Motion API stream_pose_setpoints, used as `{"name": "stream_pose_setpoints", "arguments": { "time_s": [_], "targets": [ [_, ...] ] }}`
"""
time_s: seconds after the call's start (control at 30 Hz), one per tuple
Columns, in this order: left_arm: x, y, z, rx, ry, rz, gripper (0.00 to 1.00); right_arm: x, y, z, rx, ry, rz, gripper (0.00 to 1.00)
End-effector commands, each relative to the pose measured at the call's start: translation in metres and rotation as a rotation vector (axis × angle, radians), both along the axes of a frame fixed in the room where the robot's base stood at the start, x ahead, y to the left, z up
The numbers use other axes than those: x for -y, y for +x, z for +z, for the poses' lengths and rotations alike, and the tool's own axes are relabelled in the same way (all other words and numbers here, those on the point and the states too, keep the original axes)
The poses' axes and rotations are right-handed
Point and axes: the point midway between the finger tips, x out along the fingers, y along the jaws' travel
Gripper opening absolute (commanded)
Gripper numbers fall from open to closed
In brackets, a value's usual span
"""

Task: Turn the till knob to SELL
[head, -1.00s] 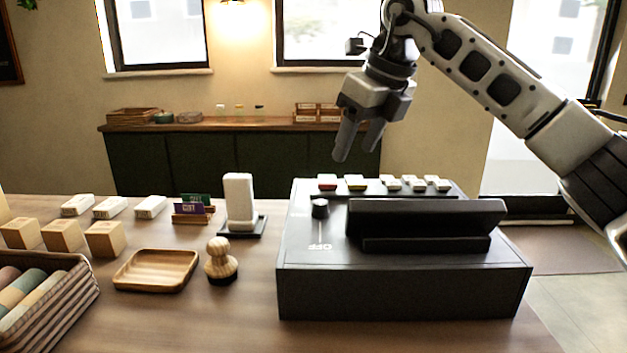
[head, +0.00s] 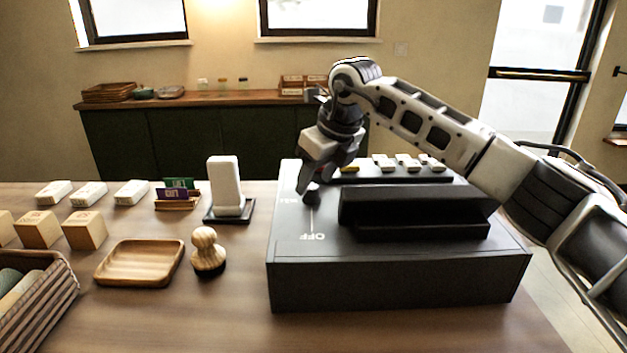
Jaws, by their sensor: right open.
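The black till (head: 400,280) stands on the right part of the wooden counter. Its small dark knob (head: 311,198) is on the top panel at the left, above a pale line that runs down to the OFF label. Another small label lies left of the knob and is too small to read. My right gripper (head: 305,187) is open and points down at the knob, its fingertips right by it. I cannot tell whether they touch it, and the hand hides the area behind. My left gripper is not in view.
A raised black screen unit (head: 415,208) sits on the till just right of the knob, with a row of small keys (head: 408,162) behind. A white device on a stand (head: 225,187), a wooden stamp (head: 208,250) and a wooden tray (head: 140,264) stand to the left.

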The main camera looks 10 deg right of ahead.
Motion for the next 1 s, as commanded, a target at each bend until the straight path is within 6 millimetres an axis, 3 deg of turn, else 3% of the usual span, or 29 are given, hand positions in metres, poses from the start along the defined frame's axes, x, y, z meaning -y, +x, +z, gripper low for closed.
{"name": "stream_pose_setpoints", "arguments": {
  "time_s": [0.2,0.53,0.57,0.7,1.0],
  "targets": [
    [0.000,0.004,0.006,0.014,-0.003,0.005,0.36,-0.005,0.007,-0.020,-0.001,0.001,-0.001,0.54],
    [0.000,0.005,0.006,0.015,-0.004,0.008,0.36,-0.006,0.008,-0.023,0.001,0.001,0.000,0.54],
    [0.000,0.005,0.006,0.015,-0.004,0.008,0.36,-0.006,0.008,-0.023,0.001,0.001,0.000,0.48],
    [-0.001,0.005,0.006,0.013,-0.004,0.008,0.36,-0.006,0.008,-0.023,0.000,0.001,0.000,0.09],
    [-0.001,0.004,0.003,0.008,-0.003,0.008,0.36,-0.006,0.008,-0.023,0.001,0.001,-0.018,0.09]
  ]
}}
